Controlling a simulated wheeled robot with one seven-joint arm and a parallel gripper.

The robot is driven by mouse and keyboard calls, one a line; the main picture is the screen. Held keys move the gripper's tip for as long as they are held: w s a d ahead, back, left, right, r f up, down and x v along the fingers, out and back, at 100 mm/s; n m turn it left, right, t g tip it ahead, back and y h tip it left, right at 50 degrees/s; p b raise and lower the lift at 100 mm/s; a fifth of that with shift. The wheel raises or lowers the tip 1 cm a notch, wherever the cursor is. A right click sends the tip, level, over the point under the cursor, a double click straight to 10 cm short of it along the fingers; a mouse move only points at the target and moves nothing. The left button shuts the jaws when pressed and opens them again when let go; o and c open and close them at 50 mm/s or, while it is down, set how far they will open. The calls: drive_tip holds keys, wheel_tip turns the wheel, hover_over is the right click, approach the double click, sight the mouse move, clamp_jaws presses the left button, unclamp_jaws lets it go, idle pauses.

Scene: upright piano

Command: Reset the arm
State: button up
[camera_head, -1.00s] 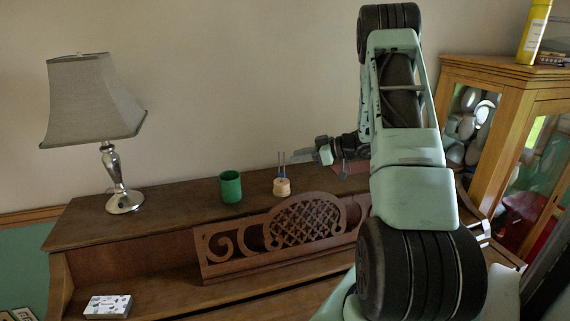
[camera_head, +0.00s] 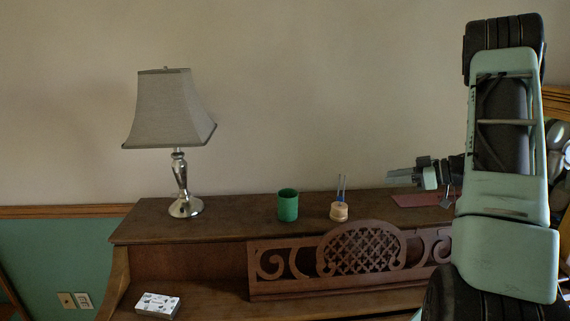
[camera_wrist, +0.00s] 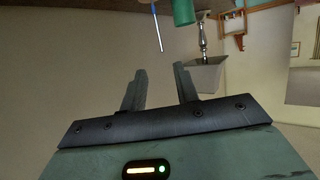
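My gripper (camera_head: 403,177) is in the head view at the right, pointing left above the piano top, with my arm folded above and beside it. In the wrist view its two fingers (camera_wrist: 160,88) stand apart with nothing between them. The green cup (camera_head: 288,205) stands upright on the piano top (camera_head: 235,209), left of my gripper. A small wooden holder (camera_head: 339,211) with thin blue sticks stands between the cup and my gripper. The cup (camera_wrist: 183,12) and a stick (camera_wrist: 157,28) also show at the top of the wrist view. My gripper touches none of them.
A silver lamp (camera_head: 184,190) with a grey shade stands at the left of the piano top. A carved music stand (camera_head: 350,258) is in front. A white patterned box (camera_head: 158,305) lies on the lower ledge. A reddish flat item (camera_head: 415,200) lies below my gripper. The wall above is clear.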

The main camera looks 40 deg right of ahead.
drive_tip(key=w+a+r+h, duration=0.2)
drive_tip(key=w+a, duration=0.5)
drive_tip(key=w, duration=0.2)
drive_tip(key=w+a+r+h, duration=0.1)
drive_tip(key=w+a+r, duration=0.1)
drive_tip(key=w+a, duration=0.6)
drive_tip(key=w+a+g+h, duration=0.1)
drive_tip(key=w+a+g, duration=0.1)
drive_tip(key=a, duration=1.5)
drive_tip(key=s+a+f+g, duration=0.4)
drive_tip(key=s+a+g, duration=0.2)
drive_tip(key=s+a, duration=1.05)
drive_tip(key=s+a+f+n+g, duration=0.1)
drive_tip(key=s+a+g, duration=0.1)
drive_tip(key=s, duration=0.7)
drive_tip(key=s+a+f+n+g+h+b, duration=0.1)
drive_tip(key=s+a+n+g, duration=0.1)
drive_tip(key=s, duration=0.8)
drive_tip(key=a+g, duration=0.1)
drive_tip(key=a, duration=0.1)
drive_tip(key=shift+a, duration=0.4)
